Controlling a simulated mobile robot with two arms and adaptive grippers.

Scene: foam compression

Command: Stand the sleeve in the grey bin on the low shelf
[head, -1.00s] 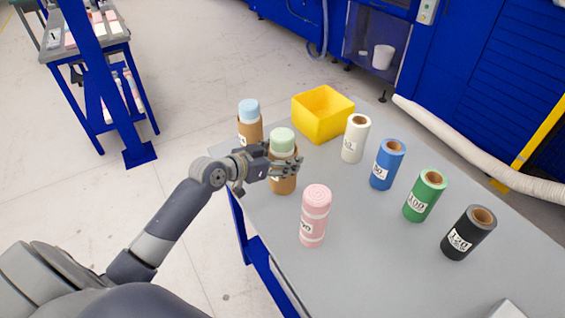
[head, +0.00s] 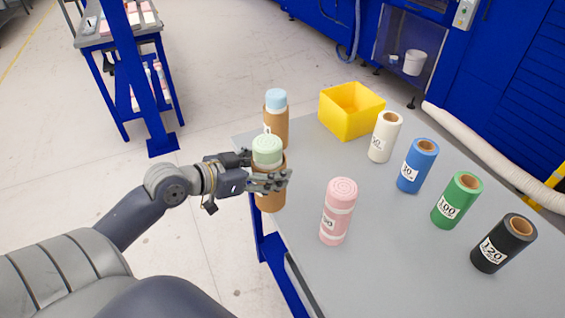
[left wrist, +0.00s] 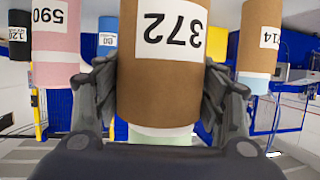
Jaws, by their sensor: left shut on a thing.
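My left gripper (head: 270,181) is shut on a brown cardboard sleeve (head: 270,198) with a pale green foam roll (head: 267,150) standing out of its top. The sleeve is upright at the table's left edge; its base overlaps the edge in the picture, and I cannot tell how high it is held. The left wrist view shows the sleeve (left wrist: 165,70) upside down between both fingers, with the label 372. My right gripper is not in view. I cannot make out the grey bin in either view.
A second brown sleeve (head: 276,128) with blue foam stands just behind. A pink roll (head: 338,212) stands right of the gripper. A yellow bin (head: 351,111) and several labelled rolls stand on the grey table (head: 400,265). A blue-framed rack (head: 119,48) stands at the upper left.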

